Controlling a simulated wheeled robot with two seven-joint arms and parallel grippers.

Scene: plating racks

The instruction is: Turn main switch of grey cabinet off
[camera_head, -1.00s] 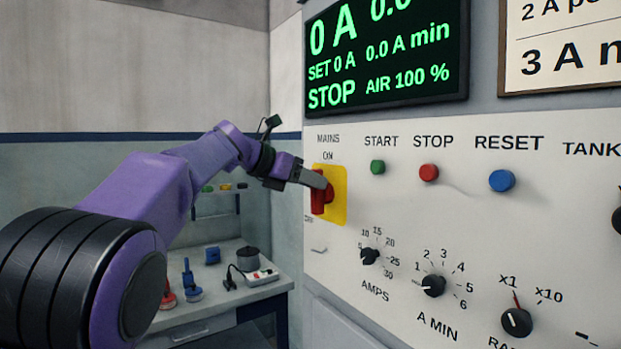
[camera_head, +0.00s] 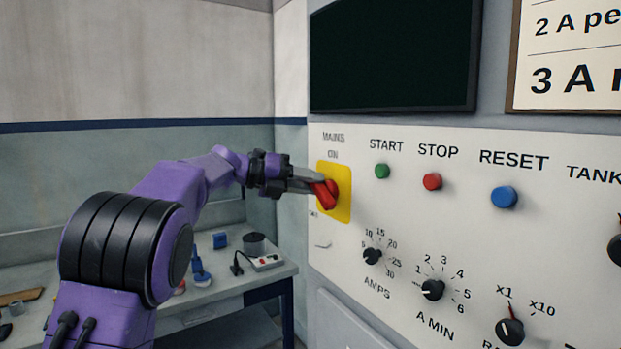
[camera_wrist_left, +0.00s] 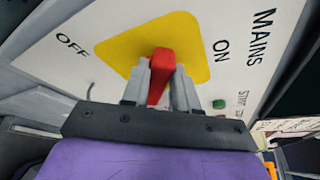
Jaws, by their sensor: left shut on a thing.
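The main switch is a red handle (camera_head: 327,194) on a yellow plate (camera_head: 346,196), at the left end of the grey cabinet's panel (camera_head: 400,200), under the label MAINS. In the head view the handle is tilted, and my left gripper (camera_head: 318,187) is shut on it. In the left wrist view the red handle (camera_wrist_left: 160,76) sits between the two grey fingers (camera_wrist_left: 158,88) of this gripper, in front of the yellow plate. The labels OFF and ON show at either side of it. The display (camera_head: 395,55) above is dark. My right gripper is not in view.
Green START (camera_head: 382,171), red STOP (camera_head: 432,181) and blue RESET (camera_head: 504,197) buttons are right of the switch. Black knobs (camera_head: 433,290) sit below them. A workbench (camera_head: 235,292) with small items stands at the lower left.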

